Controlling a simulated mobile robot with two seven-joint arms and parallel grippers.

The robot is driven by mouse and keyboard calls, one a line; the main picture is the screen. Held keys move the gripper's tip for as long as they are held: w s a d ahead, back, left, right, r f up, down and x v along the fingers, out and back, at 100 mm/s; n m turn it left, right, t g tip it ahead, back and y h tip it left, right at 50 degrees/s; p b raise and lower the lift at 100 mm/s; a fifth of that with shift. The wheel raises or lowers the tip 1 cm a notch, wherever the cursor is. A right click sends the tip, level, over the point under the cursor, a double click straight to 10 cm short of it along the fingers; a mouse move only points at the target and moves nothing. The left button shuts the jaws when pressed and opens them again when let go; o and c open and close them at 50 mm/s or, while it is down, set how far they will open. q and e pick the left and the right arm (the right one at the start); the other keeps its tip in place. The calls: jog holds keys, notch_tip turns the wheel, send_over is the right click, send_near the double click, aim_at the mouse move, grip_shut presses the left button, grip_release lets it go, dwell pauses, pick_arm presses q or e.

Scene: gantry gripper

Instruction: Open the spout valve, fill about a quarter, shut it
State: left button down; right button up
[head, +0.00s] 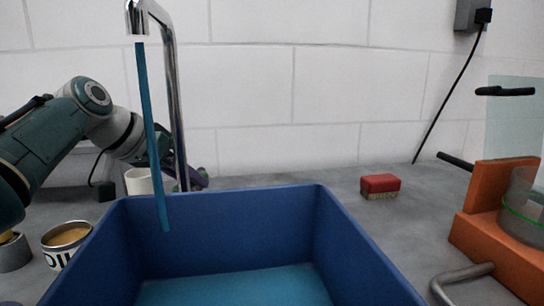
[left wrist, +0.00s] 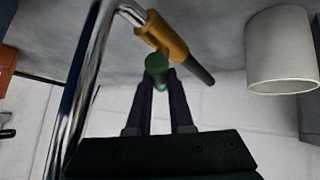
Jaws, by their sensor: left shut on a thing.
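A chrome spout (head: 174,90) stands behind a blue basin (head: 225,205), and a blue water stream (head: 152,135) runs from its mouth down into the basin. Blue water (head: 235,288) covers the basin's floor, well below the rim. My left gripper (head: 201,178) is behind the spout, partly hidden by it. In the left wrist view, its dark fingers are shut on a green knob (left wrist: 157,64) beside a brass-coloured valve body (left wrist: 163,36). The chrome pipe (left wrist: 82,85) rises close to the left of the fingers. My right gripper is not in view.
A white cup (head: 139,182) stands behind the basin, close to my left wrist. An open tin (head: 66,243) is left of the basin. A red brush (head: 380,186) lies behind right. An orange stand (head: 493,235) with a glass vessel is at right.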

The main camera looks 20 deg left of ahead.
pick_arm(q)
jog(key=shift+w+r, duration=0.1)
jog(key=shift+r, duration=0.1)
jog(key=c, duration=0.9)
grip_release()
jog(key=shift+o, duration=0.4)
jog(key=p+v, duration=0.2)
jog(key=v, duration=0.8)
jog(key=shift+f, duration=0.1)
